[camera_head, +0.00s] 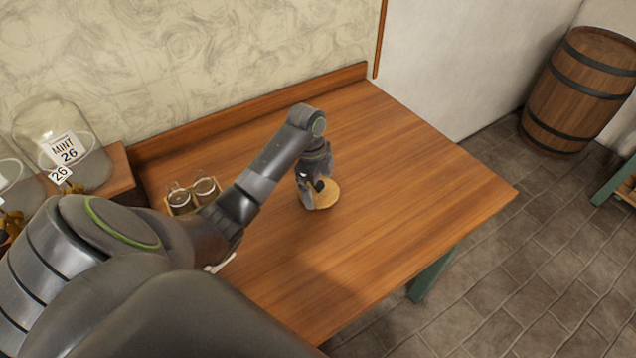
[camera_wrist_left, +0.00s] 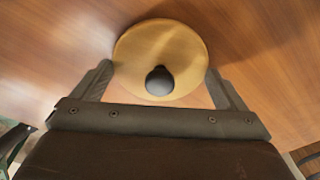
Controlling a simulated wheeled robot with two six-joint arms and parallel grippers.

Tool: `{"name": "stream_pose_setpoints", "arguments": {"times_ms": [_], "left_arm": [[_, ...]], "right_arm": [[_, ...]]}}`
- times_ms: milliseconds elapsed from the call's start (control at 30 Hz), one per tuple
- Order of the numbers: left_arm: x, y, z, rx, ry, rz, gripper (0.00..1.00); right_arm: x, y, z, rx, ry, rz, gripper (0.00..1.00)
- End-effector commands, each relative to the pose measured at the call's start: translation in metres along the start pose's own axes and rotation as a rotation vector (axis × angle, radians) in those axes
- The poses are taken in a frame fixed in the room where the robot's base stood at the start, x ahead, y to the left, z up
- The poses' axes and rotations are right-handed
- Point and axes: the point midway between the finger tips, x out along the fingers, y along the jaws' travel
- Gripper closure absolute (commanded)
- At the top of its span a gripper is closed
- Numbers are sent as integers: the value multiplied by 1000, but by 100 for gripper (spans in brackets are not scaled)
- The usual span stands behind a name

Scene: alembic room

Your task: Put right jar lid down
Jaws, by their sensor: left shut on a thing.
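The jar lid (camera_head: 329,194) is a round, pale wooden disc with a dark round knob. My left gripper (camera_head: 312,190) is shut on it over the middle of the wooden table (camera_head: 400,190). In the left wrist view the lid (camera_wrist_left: 160,45) sits between the two fingers of my left gripper (camera_wrist_left: 159,70), one at each side of its rim, with the knob facing the camera. The lid is at or just above the table top; I cannot tell if it touches. A large glass jar labelled MINT 26 (camera_head: 88,165) stands at the left. My right gripper is not in view.
Another glass jar (camera_head: 12,180) is cut off at the left edge. Small glass jars (camera_head: 204,187) sit in a wooden holder near the table's back left. The table is clear to the right of the lid. A barrel (camera_head: 580,90) stands on the floor, far right.

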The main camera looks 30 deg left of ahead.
Motion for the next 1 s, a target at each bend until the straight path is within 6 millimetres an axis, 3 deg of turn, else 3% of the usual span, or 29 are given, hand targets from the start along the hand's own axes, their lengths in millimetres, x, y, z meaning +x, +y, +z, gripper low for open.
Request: {"name": "stream_pose_setpoints", "arguments": {"times_ms": [100,133,167,400,567,733,833,1000], "left_arm": [[3,0,0,-1,0,0,28],[3,0,0,-1,0,0,4],[3,0,0,-1,0,0,0],[1,0,0,0,0,0,0],[-12,-1,0,1,0,-5,0],[-48,-2,1,2,-3,-8,0],[-78,-1,0,1,-2,-5,0],[-101,0,-1,-1,0,0,0]], "right_arm": [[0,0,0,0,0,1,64],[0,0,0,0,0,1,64],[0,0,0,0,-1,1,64],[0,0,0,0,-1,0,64],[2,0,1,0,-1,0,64],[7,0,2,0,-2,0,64],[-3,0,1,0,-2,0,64],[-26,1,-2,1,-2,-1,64]]}}
